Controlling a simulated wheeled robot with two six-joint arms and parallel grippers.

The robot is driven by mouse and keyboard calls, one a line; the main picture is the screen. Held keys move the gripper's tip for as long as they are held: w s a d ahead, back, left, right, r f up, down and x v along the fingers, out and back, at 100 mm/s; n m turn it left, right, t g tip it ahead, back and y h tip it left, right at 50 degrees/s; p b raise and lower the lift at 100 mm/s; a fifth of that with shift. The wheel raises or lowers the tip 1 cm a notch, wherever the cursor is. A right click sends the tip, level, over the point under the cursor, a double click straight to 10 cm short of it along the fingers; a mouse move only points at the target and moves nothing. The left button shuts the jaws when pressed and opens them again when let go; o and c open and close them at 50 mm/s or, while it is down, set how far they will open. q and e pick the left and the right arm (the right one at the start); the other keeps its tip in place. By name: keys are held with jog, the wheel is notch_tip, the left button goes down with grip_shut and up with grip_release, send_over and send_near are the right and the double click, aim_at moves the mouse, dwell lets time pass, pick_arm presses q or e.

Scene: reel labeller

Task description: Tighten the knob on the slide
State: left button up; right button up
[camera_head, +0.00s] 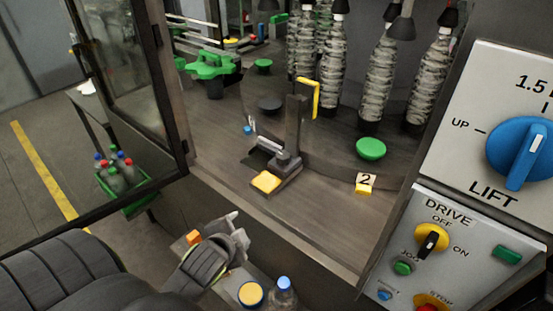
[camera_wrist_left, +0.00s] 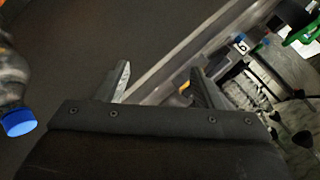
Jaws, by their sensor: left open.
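The slide (camera_head: 278,177) stands on the machine's deck inside the open door in the head view. It has a dark upright post (camera_head: 293,125), a yellow bent handle (camera_head: 309,95) at the top and a yellow block (camera_head: 265,182) at its front end. A dark rounded part (camera_head: 287,160) sits at the post's foot; I cannot tell whether it is the knob. My left gripper (camera_head: 236,233) is outside, in front of the deck's front edge and apart from the slide. In the left wrist view its fingers (camera_wrist_left: 160,82) are spread and empty. My right gripper is out of view.
The open door (camera_head: 120,80) stands left and the control panel (camera_head: 430,245) right. A green dome (camera_head: 371,148) and a tag marked 2 (camera_head: 366,182) are on the deck. A blue-capped bottle (camera_head: 284,294) and yellow-lidded jar (camera_head: 250,294) stand near my gripper.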

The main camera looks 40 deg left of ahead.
pick_arm(q)
jog(key=w+r+m+t+y+b, duration=0.1)
jog(key=w+r+m+t+b, duration=0.15)
jog(key=m, duration=0.65)
jog(key=m+t, duration=0.5)
jog(key=m, duration=1.1)
send_near(281, 161)
jog(key=b+x, duration=0.1)
jog(key=x, duration=0.9)
jog(key=shift+w+a+f, duration=0.1)
jog(key=shift+w, duration=0.2)
jog(key=c, duration=1)
